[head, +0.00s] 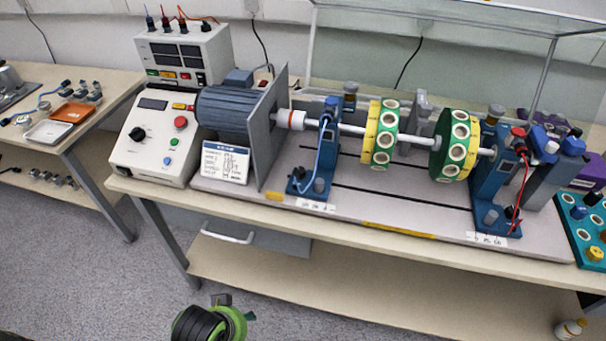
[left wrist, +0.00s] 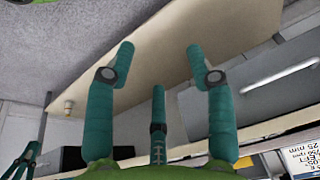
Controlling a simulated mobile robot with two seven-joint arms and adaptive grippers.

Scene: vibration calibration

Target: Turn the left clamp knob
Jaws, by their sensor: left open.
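The blue left pedestal (head: 325,150) stands upright on the bench plate, with the steel shaft passing through it. A black knob (head: 299,172) and a grey knob (head: 319,186) sit low on its foot; I cannot tell for sure which is the left clamp knob. The left wrist view shows my left gripper (left wrist: 160,52) open and empty, its teal fingers spread before the bench's lower part, touching nothing. A green and black part of my arm shows at the bottom of the head view, well below the pedestal. Teal fingers, seemingly my right gripper (left wrist: 28,158), show partly at the lower left.
The motor (head: 224,110) and control box (head: 150,145) stand left of the pedestal. A white card (head: 225,162) leans in front. Green and yellow discs (head: 380,133) sit on the shaft to the right. The raised guard frame (head: 312,45) is above. The floor in front is clear.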

